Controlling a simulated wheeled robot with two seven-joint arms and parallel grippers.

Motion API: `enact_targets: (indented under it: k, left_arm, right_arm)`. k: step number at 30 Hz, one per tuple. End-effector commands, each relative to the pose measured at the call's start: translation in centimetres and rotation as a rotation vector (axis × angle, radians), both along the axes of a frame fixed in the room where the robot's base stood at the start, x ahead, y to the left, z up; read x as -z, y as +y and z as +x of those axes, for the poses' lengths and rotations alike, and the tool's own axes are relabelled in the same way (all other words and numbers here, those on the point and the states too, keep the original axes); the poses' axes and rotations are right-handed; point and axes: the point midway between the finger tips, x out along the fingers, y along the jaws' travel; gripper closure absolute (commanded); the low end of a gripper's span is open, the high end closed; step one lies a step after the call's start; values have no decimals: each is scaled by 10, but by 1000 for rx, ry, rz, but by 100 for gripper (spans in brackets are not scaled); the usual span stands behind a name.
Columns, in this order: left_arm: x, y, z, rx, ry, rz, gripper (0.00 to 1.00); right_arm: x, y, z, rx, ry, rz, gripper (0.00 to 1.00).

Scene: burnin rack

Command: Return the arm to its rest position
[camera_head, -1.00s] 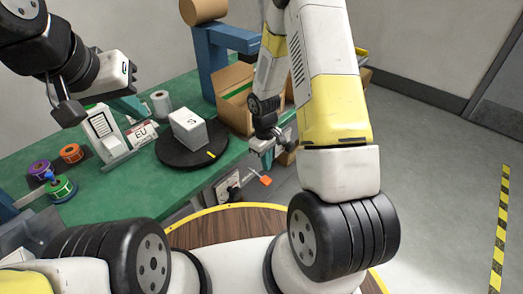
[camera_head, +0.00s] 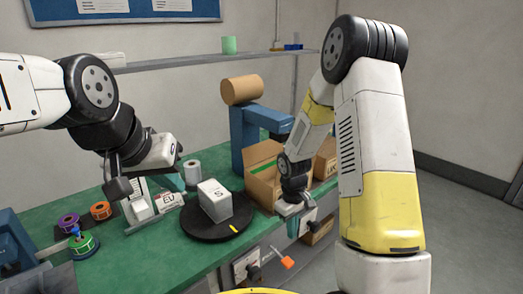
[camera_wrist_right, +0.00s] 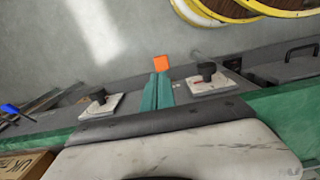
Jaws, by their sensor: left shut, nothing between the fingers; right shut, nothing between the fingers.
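My left gripper (camera_head: 173,182) hangs over the green table, in front of a white label device (camera_head: 137,207) and left of the grey turntable. Its teal fingers are partly hidden behind the wrist and look shut and empty. My right gripper (camera_head: 294,226) points down at the table's front edge, just before the open cardboard box. In the right wrist view its teal fingers (camera_wrist_right: 157,92) are together with nothing between them. A white box marked S (camera_head: 214,201) sits on the round dark turntable (camera_head: 190,229), apart from both grippers.
The green table (camera_head: 165,264) has bare room at front. An orange tag (camera_head: 287,262) sticks out from the table front. A shelf (camera_head: 190,61) runs behind.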

Motion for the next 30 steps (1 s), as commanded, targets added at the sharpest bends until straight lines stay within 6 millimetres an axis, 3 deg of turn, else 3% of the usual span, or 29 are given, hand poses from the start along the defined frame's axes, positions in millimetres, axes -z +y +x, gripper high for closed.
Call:
enact_targets:
  k: [8,12,18,24,30]
  left_arm:
    - [0,0,0,0,0,0,100]
    - [0,0,0,0,0,0,100]
    - [0,0,0,0,0,0,100]
    - [0,0,0,0,0,0,100]
    - [0,0,0,0,0,0,100]
  right_arm:
    - [-116,-9,-11,170,-155,54,100]
    - [-174,-12,-33,266,-237,100,100]
    - [-241,-15,-77,391,-347,185,100]
    - [-287,-14,-127,496,-446,284,100]
    - [-307,-11,-161,556,-503,356,100]
